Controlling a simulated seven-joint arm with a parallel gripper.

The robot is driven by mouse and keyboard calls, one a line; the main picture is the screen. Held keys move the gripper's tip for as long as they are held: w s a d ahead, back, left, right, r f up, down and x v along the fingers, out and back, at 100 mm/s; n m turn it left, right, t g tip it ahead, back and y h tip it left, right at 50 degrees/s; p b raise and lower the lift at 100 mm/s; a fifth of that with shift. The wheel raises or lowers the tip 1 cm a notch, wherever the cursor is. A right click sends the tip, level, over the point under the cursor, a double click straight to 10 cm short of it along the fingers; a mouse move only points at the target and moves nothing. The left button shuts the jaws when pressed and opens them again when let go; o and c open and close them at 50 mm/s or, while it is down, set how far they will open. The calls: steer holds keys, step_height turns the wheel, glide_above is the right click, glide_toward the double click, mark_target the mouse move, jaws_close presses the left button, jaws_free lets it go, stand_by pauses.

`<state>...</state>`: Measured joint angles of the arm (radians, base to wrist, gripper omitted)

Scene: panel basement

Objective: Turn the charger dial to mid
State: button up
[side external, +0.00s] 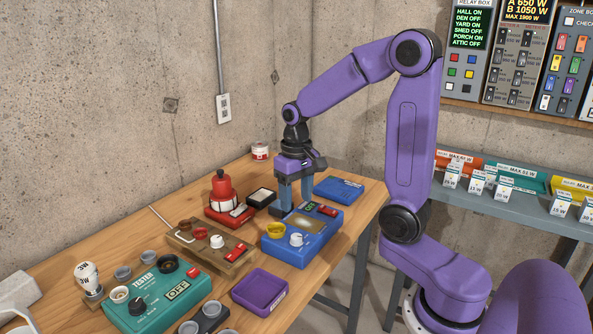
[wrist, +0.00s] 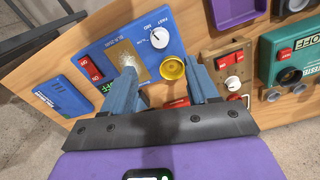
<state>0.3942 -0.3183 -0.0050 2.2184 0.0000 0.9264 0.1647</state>
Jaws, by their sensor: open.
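The charger is a blue box (side external: 291,252) on the wooden bench, with a white dial (side external: 297,239) at its near end. In the wrist view the dial (wrist: 159,38) has printed words around it, including what looks like FAST and MID. Its pointer direction is too small to tell surely. A yellow cup (wrist: 172,68) and a gold panel (wrist: 118,56) sit beside the dial. My gripper (side external: 295,207) is open and empty, pointing down at the far end of the charger. In the wrist view its fingers (wrist: 163,74) are spread, with the dial beyond their tips.
The charger has red switches (wrist: 90,67). A brown board (side external: 210,243) with a white knob and a red bottle-like unit (side external: 222,190) stand left of it. A purple tray (side external: 260,291), a teal tester (side external: 157,305) and a flat blue box (side external: 339,187) are also near.

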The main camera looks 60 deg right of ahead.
step_height(320, 180, up, 7)
steer(key=shift+f, duration=0.15)
stand_by(0.4)
steer(key=s+a+f+n, duration=0.3)
steer(key=s+a+n, duration=0.3)
steer(key=s, duration=0.4)
steer(key=s+a+f+n, duration=0.4)
steer(key=s+a+n, duration=0.2)
steer(key=s+n, duration=0.3)
steer(key=s, duration=0.2)
steer(key=shift+s+a, duration=0.2)
steer(key=shift+s, duration=0.1)
steer(key=shift+r, duration=0.1)
stand_by(1.9)
